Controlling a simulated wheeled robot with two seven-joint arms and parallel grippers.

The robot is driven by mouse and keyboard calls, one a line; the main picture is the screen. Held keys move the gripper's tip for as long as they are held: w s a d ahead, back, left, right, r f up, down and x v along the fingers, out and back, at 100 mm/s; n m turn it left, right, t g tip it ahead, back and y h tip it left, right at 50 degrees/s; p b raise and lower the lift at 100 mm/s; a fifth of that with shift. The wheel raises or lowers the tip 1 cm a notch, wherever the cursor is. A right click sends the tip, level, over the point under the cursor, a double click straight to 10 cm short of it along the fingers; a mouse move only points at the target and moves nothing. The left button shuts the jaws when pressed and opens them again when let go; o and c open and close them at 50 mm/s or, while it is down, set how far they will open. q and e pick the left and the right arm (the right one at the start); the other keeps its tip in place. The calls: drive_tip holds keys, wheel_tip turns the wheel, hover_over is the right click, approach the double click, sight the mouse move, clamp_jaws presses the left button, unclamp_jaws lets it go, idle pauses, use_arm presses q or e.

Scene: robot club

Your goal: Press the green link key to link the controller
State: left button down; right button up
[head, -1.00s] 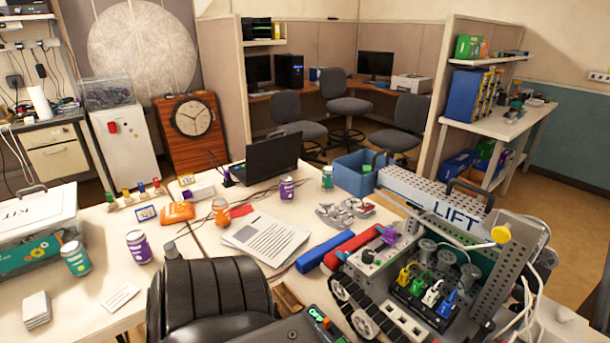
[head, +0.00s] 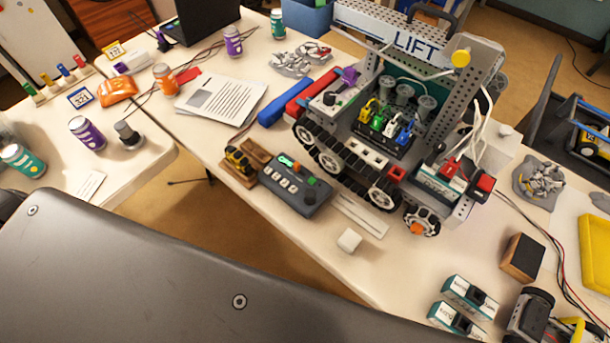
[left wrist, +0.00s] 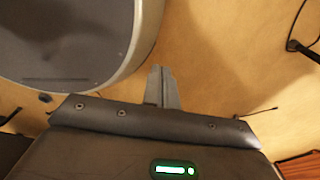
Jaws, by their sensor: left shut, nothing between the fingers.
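The grey controller (head: 292,190) lies on the table in front of the LIFT robot (head: 395,110), in the middle of the head view. Its top has a row of pale keys, a small lit green strip and a round green key (head: 310,182) near its right end. My left gripper (left wrist: 162,72) shows in the left wrist view, its fingers shut and empty, over bare floor and away from the controller. It is not visible in the head view. My right gripper is in neither view.
A wooden block with a small yellow part (head: 240,162) sits left of the controller. A white cube (head: 349,240) and thin strips lie to its right. Papers (head: 222,100) and cans stand further left. A gap separates the two tables. The table front below the controller is clear.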

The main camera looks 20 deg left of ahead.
use_arm(q)
drive_tip(key=w+d+r+m+t+p, duration=0.1)
drive_tip(key=w+d+r+p, duration=0.15)
drive_tip(key=w+r, duration=0.8)
drive_tip(key=w+d+r+t+p, duration=0.1)
drive_tip(key=w+r+p, duration=0.3)
drive_tip(key=w+r, duration=0.7)
drive_tip(key=w+d+r+m+t+h+p, duration=0.1)
drive_tip(key=w+r+t+p, duration=0.15)
drive_tip(key=r, duration=1.25)
drive_tip(key=w+d+r+m+t+p, duration=0.1)
drive_tip(key=w+r+m+p, duration=0.15)
drive_tip(key=r, duration=1.35)
drive_tip(key=w+d+m+h, duration=0.2)
drive_tip(key=w+d+m, duration=0.2)
drive_tip(key=w+m, duration=0.1)
drive_tip(key=w+d+r+m+h, duration=0.1)
drive_tip(key=w+d+m+h, duration=0.2)
drive_tip(key=w+m, duration=0.3)
drive_tip(key=shift+w+d+r, duration=0.25)
drive_tip(key=shift+w+d, duration=0.35)
drive_tip(key=shift+w, duration=0.45)
drive_tip(key=shift+f, duration=0.1)
